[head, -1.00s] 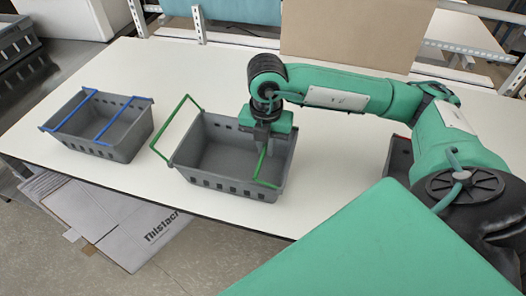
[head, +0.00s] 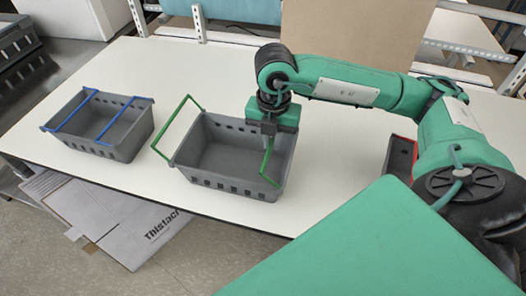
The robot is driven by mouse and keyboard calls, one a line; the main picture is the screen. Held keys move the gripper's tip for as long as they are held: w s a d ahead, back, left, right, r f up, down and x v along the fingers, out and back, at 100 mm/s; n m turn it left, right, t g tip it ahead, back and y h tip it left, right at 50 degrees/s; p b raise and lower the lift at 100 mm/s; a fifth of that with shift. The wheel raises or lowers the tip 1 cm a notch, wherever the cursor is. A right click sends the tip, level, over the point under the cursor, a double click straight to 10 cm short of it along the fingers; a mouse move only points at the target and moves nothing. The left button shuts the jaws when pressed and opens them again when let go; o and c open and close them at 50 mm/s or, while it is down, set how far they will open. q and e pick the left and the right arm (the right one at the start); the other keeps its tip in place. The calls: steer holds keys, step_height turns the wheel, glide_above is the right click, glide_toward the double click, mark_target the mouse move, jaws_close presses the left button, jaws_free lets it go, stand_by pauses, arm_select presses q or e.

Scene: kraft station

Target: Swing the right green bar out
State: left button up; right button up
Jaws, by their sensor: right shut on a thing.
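A grey crate (head: 222,186) with two green bars stands on the white table. The left green bar (head: 166,131) is swung out past the crate's left side. The right green bar (head: 268,162) stands raised at the crate's right side, its lower end near the front right corner. My right gripper (head: 268,138) points down over the crate's right rim and is shut on the upper part of the right green bar. The gripper hides that end of the bar and part of the rim. My left gripper is not in view.
A grey crate with blue bars (head: 125,141) stands to the left, its bars lying across the top. A red and grey bin (head: 401,156) is at the right, partly behind my arm. The white table (head: 335,175) is clear between crate and bin.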

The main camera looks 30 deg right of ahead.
steer(key=o, duration=0.4)
steer(key=shift+s+d+r, duration=0.5)
steer(key=shift+s+d, duration=0.15)
steer(key=shift+s, duration=0.15)
steer(key=shift+s+d, duration=0.1)
steer(key=shift+s+d+r+b, duration=0.3)
steer(key=shift+s+d+r, duration=0.05)
steer(key=shift+s+d, duration=0.4)
steer(key=shift+s, duration=0.1)
steer(key=shift+s+d+b, duration=0.6)
steer(key=shift+s+d, duration=0.2)
steer(key=shift+s, duration=0.15)
steer(key=shift+r, duration=0.15)
